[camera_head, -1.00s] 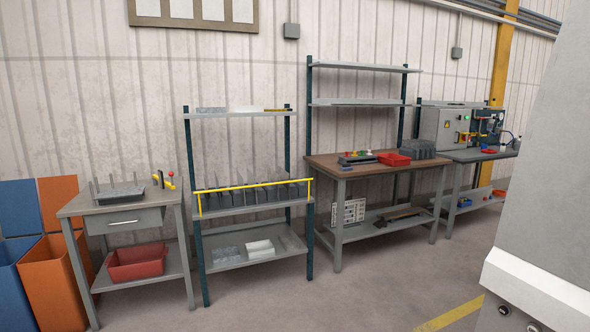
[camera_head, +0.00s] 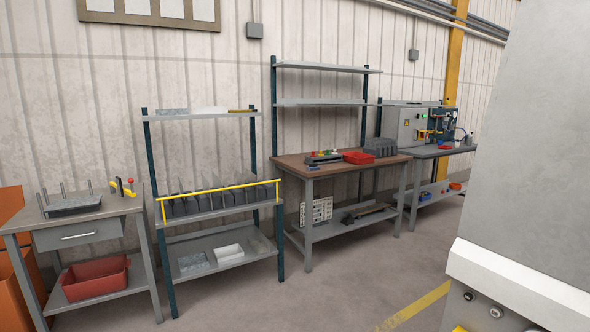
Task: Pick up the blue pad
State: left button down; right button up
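The blue pad cannot be made out for certain. A small dark bluish item (camera_head: 313,167) lies at the front left edge of the brown-topped workbench (camera_head: 292,162), too small to identify. Small blue items also show on the lower shelf of the far right bench (camera_head: 424,197). Neither of my grippers is in view.
A grey drawer table (camera_head: 120,205) stands at left with a red bin (camera_head: 95,278) below. A rack with a yellow rail (camera_head: 222,200) stands beside it. A large grey machine (camera_head: 530,150) blocks the right side. The floor (camera_head: 320,300) in front is clear.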

aim_at(315, 166)
jog(key=z, duration=0.25)
jog(key=i, duration=2.7)
